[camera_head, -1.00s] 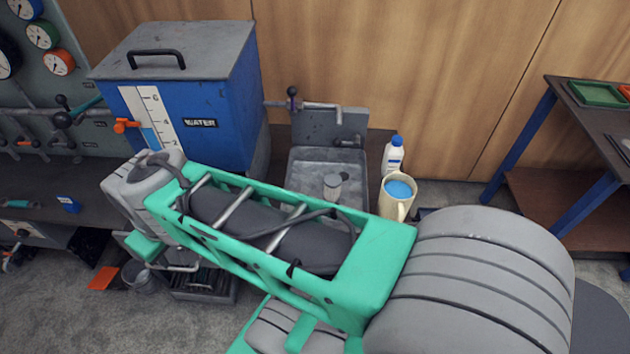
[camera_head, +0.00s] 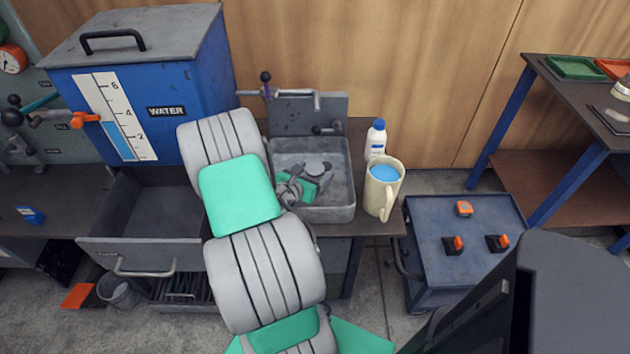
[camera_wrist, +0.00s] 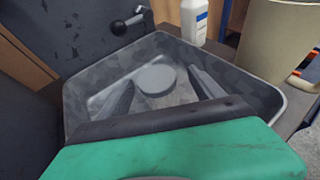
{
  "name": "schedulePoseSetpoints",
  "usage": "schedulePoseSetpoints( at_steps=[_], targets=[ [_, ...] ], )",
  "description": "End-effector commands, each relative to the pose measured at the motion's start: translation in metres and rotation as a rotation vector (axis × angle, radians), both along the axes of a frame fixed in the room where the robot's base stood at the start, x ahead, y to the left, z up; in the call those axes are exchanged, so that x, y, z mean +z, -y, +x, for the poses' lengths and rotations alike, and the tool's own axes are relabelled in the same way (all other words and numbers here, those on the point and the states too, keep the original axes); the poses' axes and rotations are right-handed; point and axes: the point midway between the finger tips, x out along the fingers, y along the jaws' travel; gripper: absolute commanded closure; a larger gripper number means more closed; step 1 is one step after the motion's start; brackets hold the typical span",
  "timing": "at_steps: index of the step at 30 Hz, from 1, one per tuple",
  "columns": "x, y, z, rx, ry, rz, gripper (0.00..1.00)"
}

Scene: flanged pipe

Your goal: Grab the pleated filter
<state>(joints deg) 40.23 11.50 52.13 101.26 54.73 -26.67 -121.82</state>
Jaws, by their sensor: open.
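The pleated filter stands in the grey sink (camera_head: 343,210) and shows mainly as a round grey top cap (camera_head: 318,167). In the wrist view the cap (camera_wrist: 156,79) sits near the middle, over the basin floor; the filter's side is mostly hidden. My gripper (camera_head: 308,175) is low in the sink, partly covered by my own arm in the head view. In the wrist view my gripper (camera_wrist: 160,77) is open, with one finger to the left of the cap and one to the right. I cannot tell whether either finger touches the filter.
A cream jug (camera_head: 381,192) with blue liquid and a white bottle (camera_head: 376,140) stand right of the sink. A tap (camera_head: 300,97) is behind it. The blue water tank (camera_head: 165,95) and an open drawer (camera_head: 150,225) are left. The sink walls are close around my gripper.

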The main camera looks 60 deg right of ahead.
Motion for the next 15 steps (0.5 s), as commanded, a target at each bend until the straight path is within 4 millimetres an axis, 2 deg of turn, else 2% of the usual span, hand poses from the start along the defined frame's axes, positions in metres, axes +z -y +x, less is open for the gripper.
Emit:
schedulePoseSetpoints(
  at_steps=[6,14,15],
  targets=[
    [-0.017,0.034,0.001,-0.003,0.003,0.000,0.24],
    [-0.018,0.039,0.002,0.000,0.004,0.000,0.24],
    [-0.018,0.039,0.002,0.000,0.004,0.000,0.26]
  ],
)
